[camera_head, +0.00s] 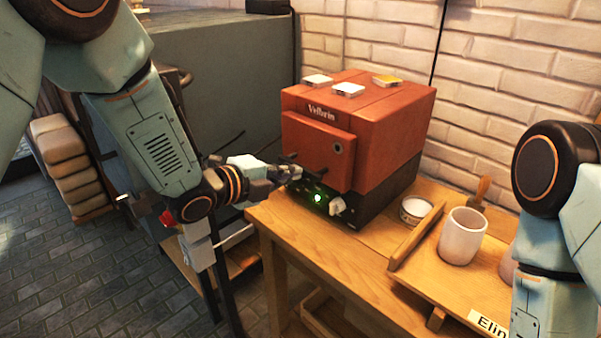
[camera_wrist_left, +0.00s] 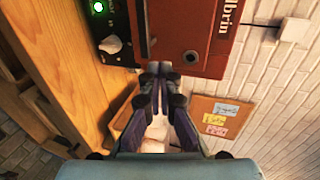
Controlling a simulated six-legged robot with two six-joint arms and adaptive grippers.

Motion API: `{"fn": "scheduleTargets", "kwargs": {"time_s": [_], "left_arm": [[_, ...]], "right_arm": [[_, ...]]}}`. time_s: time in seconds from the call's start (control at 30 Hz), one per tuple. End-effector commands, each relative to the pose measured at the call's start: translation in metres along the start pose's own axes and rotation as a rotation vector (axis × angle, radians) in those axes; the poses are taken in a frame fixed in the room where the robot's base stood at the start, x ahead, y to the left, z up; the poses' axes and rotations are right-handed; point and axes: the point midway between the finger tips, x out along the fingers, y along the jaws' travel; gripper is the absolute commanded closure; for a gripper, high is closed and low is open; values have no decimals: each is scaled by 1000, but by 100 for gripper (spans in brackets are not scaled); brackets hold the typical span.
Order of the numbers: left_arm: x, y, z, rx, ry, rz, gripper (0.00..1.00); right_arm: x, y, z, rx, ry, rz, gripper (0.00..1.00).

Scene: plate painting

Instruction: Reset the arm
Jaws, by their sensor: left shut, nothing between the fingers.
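My left gripper (camera_head: 288,173) is shut and empty, in front of the lower left of a red kiln (camera_head: 385,115), close to its door (camera_head: 318,148). In the left wrist view the shut fingertips (camera_wrist_left: 158,72) overlap the lower edge of the kiln front (camera_wrist_left: 205,35); I cannot tell whether they touch it. A green light (camera_wrist_left: 98,8) and a pale knob (camera_wrist_left: 110,45) sit on the dark panel beside the door. The kiln door looks shut. My right arm comes in at the right edge, and its gripper is out of view.
The kiln stands on a wooden table (camera_head: 290,222). Several small tiles lie on its top, one yellow (camera_head: 386,81). A white cup (camera_head: 462,236), a small bowl (camera_head: 415,211) and a wooden strip (camera_head: 416,236) lie to the right. A grey cabinet (camera_head: 235,75) stands behind my left arm.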

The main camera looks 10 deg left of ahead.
Motion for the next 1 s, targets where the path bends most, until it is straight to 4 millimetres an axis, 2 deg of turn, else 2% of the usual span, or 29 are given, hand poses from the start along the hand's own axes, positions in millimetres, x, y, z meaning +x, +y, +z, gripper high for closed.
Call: {"fn": "scheduleTargets", "kwargs": {"time_s": [0.1, 0.2, 0.47, 0.57, 0.67, 0.77, 0.87, 0.9, 1.0], "left_arm": [[-22, 0, 1, -5, -2, -3, 100], [-34, 0, 1, -2, -3, -2, 100], [-47, 1, 0, -48, 0, 2, 100], [-48, 6, 5, -199, -27, 18, 100], [-54, 22, 13, -461, -103, 50, 100], [-63, 60, 17, -760, -209, 99, 100], [-75, 122, 14, -1070, -347, 160, 100], [-82, 149, 11, -1187, -409, 185, 100], [-102, 211, -1, -1426, -563, 237, 100]], "right_arm": [[2, 0, 0, 0, 1, 0, 60], [3, 0, 0, 0, 1, 0, 60], [3, 0, 0, 0, 0, 0, 60], [3, 0, 0, 0, 0, 0, 60], [3, 0, 0, 0, 0, 0, 60], [8, 0, 0, 0, 0, 0, 60], [18, 0, 0, 0, 0, 0, 60], [22, 0, 0, 0, 0, 0, 60], [33, 0, 0, 0, 0, 0, 60]]}}
